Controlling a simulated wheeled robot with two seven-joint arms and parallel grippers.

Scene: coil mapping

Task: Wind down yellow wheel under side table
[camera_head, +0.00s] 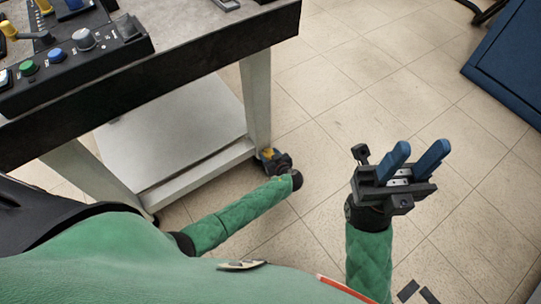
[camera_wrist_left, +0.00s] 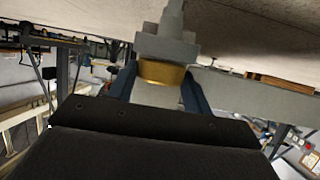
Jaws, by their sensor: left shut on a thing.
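The side table (camera_head: 257,100) stands at the left with a dark top, pale legs and a lower shelf. The yellow wheel (camera_head: 268,153) shows as a small patch at the foot of its near right leg in the head view. In the left wrist view the yellow wheel (camera_wrist_left: 162,73) is a ring under a grey stem, between the blue fingers. My left gripper (camera_wrist_left: 160,88) is shut on it; in the head view this gripper (camera_head: 272,158) is low at the leg's foot, its fingers mostly hidden. My right gripper (camera_head: 411,158) is raised over the floor at the right, blue fingers apart and empty.
A black control box (camera_head: 75,55) with coloured buttons and knobs sits on the table top. A dark blue panel (camera_head: 510,65) stands at the upper right. The tiled floor (camera_head: 345,110) between table and panel is clear.

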